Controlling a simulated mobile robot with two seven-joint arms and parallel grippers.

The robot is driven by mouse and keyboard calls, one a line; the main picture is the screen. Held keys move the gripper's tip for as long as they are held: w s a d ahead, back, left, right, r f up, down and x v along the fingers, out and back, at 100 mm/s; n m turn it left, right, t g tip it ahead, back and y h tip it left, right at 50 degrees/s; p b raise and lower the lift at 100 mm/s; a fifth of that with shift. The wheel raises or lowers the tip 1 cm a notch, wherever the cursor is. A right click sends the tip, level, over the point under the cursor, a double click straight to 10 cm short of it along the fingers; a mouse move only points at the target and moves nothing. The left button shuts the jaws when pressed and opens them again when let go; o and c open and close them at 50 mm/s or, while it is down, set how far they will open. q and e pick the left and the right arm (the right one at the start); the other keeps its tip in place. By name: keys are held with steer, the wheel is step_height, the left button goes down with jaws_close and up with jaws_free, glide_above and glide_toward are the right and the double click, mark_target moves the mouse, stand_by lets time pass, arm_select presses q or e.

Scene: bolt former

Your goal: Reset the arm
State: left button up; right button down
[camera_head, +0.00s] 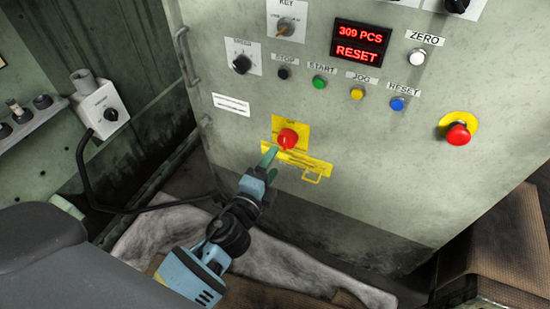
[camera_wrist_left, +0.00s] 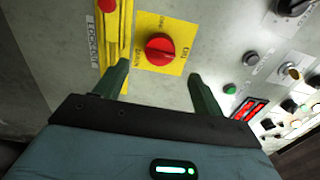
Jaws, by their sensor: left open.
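My left gripper (camera_head: 271,165) reaches up from the bottom of the head view towards the grey control cabinet (camera_head: 400,190). Its two dark green fingers are apart with nothing between them. They are just below a red rotary knob (camera_head: 287,138) on a yellow plate (camera_head: 304,131). In the left wrist view the fingers (camera_wrist_left: 158,82) are spread, and the red knob (camera_wrist_left: 160,48) shows beyond the gap between them. I see no contact with the knob. My right gripper is in neither view.
The cabinet has a red display (camera_head: 360,43) reading "309 PCS" and "RESET". Several buttons sit below it, including a blue one (camera_head: 397,104) labelled RESET. A red mushroom button (camera_head: 457,133) is at right. A yellow lockout strip (camera_head: 300,163) lies below the knob. A cable (camera_head: 95,190) hangs at left.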

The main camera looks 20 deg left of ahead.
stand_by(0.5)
